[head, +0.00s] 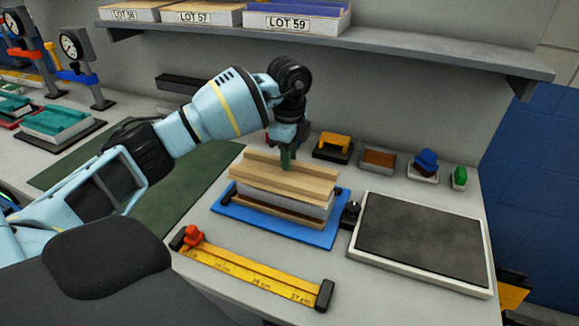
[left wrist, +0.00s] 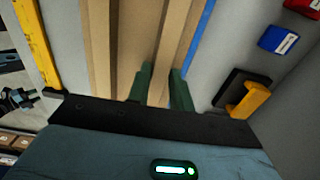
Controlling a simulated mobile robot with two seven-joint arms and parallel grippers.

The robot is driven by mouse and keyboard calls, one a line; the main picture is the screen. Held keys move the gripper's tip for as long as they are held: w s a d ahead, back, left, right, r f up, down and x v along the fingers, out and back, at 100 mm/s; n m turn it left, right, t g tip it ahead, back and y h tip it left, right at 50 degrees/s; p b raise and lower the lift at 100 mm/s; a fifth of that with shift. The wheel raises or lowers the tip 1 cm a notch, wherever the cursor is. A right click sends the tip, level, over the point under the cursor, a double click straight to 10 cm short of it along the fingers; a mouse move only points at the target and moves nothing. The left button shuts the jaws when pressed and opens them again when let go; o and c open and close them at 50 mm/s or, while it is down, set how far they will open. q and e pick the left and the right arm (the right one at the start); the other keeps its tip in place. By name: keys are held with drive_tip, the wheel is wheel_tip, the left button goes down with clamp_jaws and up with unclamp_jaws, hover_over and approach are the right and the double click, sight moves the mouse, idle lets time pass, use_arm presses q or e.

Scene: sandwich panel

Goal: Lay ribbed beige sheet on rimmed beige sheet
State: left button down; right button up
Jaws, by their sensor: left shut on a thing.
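The ribbed beige sheet (head: 295,182) lies level at the top of a stack, with raised ribs along its length. It also shows in the left wrist view (left wrist: 103,50). My left gripper (head: 287,163) points down from above, its dark green fingers shut on one rib, on either side of it in the left wrist view (left wrist: 162,88). Below the sheet is a pale grey-white block (head: 290,203). Beneath that, a beige edge (head: 270,212), perhaps the rimmed beige sheet, shows just above a blue board (head: 308,234). I cannot tell whether the ribbed sheet touches the block. My right gripper is not in view.
A yellow ruler (head: 255,272) with black ends lies in front of the blue board. A dark-topped, pale-framed slab (head: 425,238) lies to the right. Small coloured tools, including a yellow-handled one (head: 334,145), stand behind. A shelf (head: 340,42) with labelled lots overhangs the back.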

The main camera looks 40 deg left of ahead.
use_arm(q)
drive_tip(key=shift+f, duration=1.75)
drive_tip(key=c, duration=1.2)
unclamp_jaws()
drive_tip(key=shift+f, duration=0.15)
drive_tip(key=shift+c, duration=0.2)
wheel_tip(320, 180, up, 12)
drive_tip(key=shift+p, duration=0.3)
